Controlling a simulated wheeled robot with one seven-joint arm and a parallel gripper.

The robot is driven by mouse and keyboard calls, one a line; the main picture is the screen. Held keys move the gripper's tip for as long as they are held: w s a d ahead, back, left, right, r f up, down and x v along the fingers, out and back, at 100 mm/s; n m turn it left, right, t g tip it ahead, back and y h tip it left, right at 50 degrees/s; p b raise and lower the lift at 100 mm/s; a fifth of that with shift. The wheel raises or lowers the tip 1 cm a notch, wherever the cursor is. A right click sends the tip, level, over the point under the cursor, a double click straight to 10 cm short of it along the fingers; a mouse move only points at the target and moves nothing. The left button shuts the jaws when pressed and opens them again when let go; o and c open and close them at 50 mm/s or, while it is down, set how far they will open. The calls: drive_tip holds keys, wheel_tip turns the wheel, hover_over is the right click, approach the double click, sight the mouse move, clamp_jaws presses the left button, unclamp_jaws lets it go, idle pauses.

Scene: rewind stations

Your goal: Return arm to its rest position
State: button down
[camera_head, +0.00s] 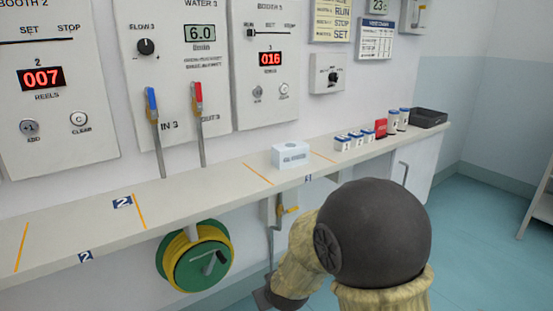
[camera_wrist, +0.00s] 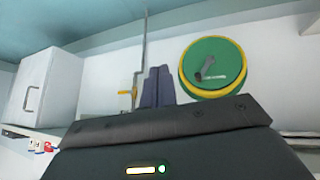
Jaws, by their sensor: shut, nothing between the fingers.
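My arm shows at the lower right of the head view, with a dark round joint and beige sleeved links. It is bent in front of the shelf, and its far end drops to the lower middle of the picture. My gripper shows in the wrist view (camera_wrist: 157,87) as two dark fingers side by side, shut with nothing between them. Its tips are mostly out of sight in the head view. The fingers appear beside a green and yellow hose reel (camera_wrist: 213,67), which also hangs below the shelf in the head view (camera_head: 196,257). No contact with the reel shows.
A long shelf (camera_head: 185,190) runs along the wall below the control panels. It bears a pale box (camera_head: 290,154), small blue-and-white containers, a red item (camera_head: 381,128) and a black tray (camera_head: 428,118). A pipe with a yellow-handled valve (camera_head: 287,211) is below. Open floor (camera_head: 480,230) lies right.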

drive_tip(key=s+d+r+m+g+h, duration=0.25)
drive_tip(key=s+d+m+g, duration=0.25)
drive_tip(key=s+d, duration=1.1)
drive_tip(key=w+d+p+v, duration=0.1)
drive_tip(key=w+p+v, duration=0.1)
drive_tip(key=p+v, duration=1)
drive_tip(key=w+d+r+p+v, duration=0.1)
drive_tip(key=w+p+v, duration=0.2)
drive_tip(key=p+v, duration=1)
drive_tip(key=w+d+r+p+v, duration=0.1)
drive_tip(key=w+p+v, duration=0.2)
drive_tip(key=p+v, duration=0.9)
drive_tip(key=shift+w+r+y+p, duration=0.2)
drive_tip(key=shift+y+p, duration=0.25)
drive_tip(key=shift+p, duration=0.3)
drive_tip(key=shift+a, duration=0.1)
